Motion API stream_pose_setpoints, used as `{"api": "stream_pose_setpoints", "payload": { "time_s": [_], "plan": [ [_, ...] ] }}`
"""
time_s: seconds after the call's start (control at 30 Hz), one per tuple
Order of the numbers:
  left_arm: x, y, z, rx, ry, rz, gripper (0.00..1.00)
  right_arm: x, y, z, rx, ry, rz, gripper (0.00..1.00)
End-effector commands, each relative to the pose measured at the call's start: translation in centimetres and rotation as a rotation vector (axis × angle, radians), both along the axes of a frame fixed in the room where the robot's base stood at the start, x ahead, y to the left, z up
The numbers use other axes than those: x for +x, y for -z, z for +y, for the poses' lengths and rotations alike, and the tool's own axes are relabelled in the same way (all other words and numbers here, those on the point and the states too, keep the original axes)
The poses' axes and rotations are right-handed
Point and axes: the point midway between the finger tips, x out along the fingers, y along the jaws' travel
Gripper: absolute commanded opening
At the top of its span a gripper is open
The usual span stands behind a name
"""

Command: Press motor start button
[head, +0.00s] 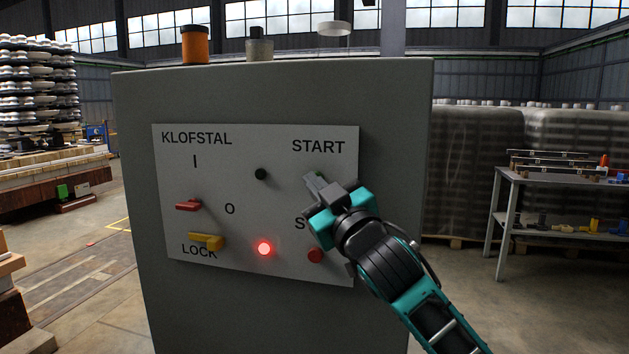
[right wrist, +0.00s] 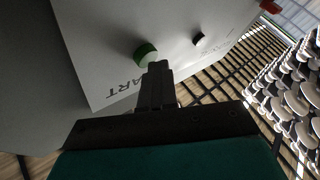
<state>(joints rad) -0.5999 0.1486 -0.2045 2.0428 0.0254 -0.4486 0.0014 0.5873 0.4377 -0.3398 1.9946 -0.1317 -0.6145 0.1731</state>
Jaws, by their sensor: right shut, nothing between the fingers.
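A grey control cabinet (head: 250,100) carries a pale panel (head: 280,200) with printed labels. The START label (head: 318,146) is at its upper right. A green button (right wrist: 146,53) shows in the right wrist view, just past my fingertips; in the head view my gripper hides it. My right gripper (head: 312,180) is shut and empty, below the START label, and it also shows in the right wrist view (right wrist: 157,68). Its fingertips overlap the button's lower edge in the wrist view; I cannot tell whether they touch. My left gripper is not in view.
The panel also has a black knob (head: 260,174), a red lever (head: 188,206), a yellow lock lever (head: 207,241), a lit red lamp (head: 264,248) and a red button (head: 315,255). A metal table (head: 507,180) stands at right. Insulator stacks (head: 38,90) stand at left.

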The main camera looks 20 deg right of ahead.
Motion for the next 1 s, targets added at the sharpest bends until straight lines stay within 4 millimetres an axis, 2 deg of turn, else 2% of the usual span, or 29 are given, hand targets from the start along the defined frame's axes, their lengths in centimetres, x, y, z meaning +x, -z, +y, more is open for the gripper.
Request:
{"api": "stream_pose_setpoints", "payload": {
  "time_s": [0.3,0.67,1.0],
  "plan": [
    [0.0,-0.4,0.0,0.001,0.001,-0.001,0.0,-1.3,0.1,0.8,0.001,0.002,0.002,0.0],
    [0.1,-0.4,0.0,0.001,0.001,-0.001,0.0,-1.5,0.1,1.0,0.001,0.0,0.001,0.0],
    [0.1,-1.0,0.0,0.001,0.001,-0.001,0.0,-4.2,0.1,2.9,0.002,-0.001,0.003,0.0]
  ]
}}
